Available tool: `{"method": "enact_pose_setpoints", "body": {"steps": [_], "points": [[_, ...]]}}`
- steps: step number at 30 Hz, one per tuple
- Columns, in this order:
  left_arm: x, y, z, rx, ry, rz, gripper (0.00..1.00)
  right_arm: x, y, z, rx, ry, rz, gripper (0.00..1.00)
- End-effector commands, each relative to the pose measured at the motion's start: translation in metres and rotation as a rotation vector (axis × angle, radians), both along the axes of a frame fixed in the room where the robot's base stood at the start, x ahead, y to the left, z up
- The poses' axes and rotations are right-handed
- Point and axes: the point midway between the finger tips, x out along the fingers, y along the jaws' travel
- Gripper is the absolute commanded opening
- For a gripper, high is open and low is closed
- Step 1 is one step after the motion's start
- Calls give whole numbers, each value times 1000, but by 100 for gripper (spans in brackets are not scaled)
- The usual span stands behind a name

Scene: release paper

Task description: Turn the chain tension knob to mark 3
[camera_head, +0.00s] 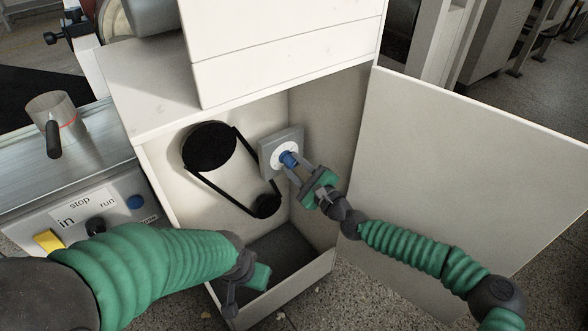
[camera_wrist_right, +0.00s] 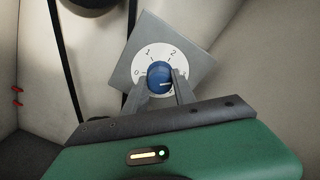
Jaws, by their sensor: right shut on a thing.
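The blue chain tension knob (camera_head: 288,158) sits on a white round dial on a grey square plate (camera_head: 268,143), inside the open cabinet. My right gripper (camera_head: 297,168) is shut on the knob, with one finger on each side. In the right wrist view the knob (camera_wrist_right: 159,72) shows between the fingertips, with a pale line on its lower right part.
A black belt runs between a large pulley (camera_head: 209,147) and a small pulley (camera_head: 266,206) left of the knob. The cabinet door (camera_head: 470,170) stands open at the right. A control panel (camera_head: 90,215) with stop, run and in labels stands at the left.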

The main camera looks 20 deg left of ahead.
Motion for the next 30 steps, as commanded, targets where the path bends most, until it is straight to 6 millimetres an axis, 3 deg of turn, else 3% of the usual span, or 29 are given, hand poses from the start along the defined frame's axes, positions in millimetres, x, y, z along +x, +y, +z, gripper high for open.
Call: {"method": "enact_pose_setpoints", "body": {"steps": [1, 12, 27, 28, 30], "points": [[0, 0, -4, 0, 0, 0, 36, 2, -4, -9, 14, 33, -6, 0], [0, 0, -9, 0, 0, 0, 36, 1, -3, -9, 103, 151, -5, 0], [0, 0, -10, 0, 0, 0, 36, 1, -2, -8, 115, 164, -3, 0], [0, 0, -10, 0, 0, 0, 36, 1, -2, -8, 114, 164, -3, 33], [0, 0, -10, 0, 0, 0, 36, 1, -1, -7, 114, 164, -3, 42]]}}
